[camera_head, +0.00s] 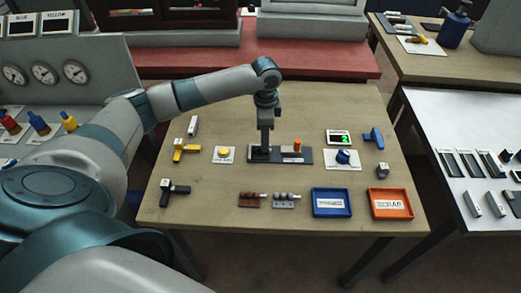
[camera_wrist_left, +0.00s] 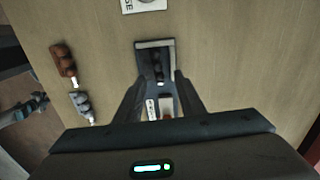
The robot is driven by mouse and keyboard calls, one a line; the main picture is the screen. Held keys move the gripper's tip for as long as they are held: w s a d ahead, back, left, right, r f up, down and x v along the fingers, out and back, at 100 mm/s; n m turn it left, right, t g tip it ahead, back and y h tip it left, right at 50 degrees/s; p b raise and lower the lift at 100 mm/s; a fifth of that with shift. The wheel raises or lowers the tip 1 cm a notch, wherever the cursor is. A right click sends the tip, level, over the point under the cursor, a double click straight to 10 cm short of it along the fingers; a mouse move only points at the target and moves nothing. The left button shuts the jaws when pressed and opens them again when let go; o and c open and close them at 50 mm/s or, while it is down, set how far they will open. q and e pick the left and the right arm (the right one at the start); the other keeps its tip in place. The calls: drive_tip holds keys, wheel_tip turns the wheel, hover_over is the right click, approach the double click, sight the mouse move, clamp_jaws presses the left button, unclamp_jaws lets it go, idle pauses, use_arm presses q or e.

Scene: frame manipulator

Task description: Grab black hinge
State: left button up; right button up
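A black fixture (camera_head: 303,156) lies mid-table with an upright orange knob (camera_head: 297,144) at its right part. My left gripper (camera_head: 265,146) points down over its left part. In the left wrist view, a small dark knuckled piece, apparently the black hinge (camera_wrist_left: 158,72), lies in the fixture's grey-edged end (camera_wrist_left: 153,43). The two fingers of my left gripper (camera_wrist_left: 159,82) are apart, either side of the fixture in that view. I cannot tell whether they touch anything. In the head view the gripper hides the dark piece. My right gripper is not in view.
A brown hinge (camera_head: 249,200) and a grey hinge (camera_head: 286,200) lie in front. A blue tray (camera_head: 332,212) and an orange tray (camera_head: 391,213) stand front right. A black T-shaped piece (camera_head: 175,189) and a yellow one (camera_head: 186,149) lie left. A yellow button (camera_head: 224,152) is near the fixture.

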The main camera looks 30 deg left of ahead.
sight(260, 153)
use_arm(q)
drive_tip(key=shift+s+f, duration=0.1)
drive_tip(key=shift+f, duration=1.4)
clamp_jaws()
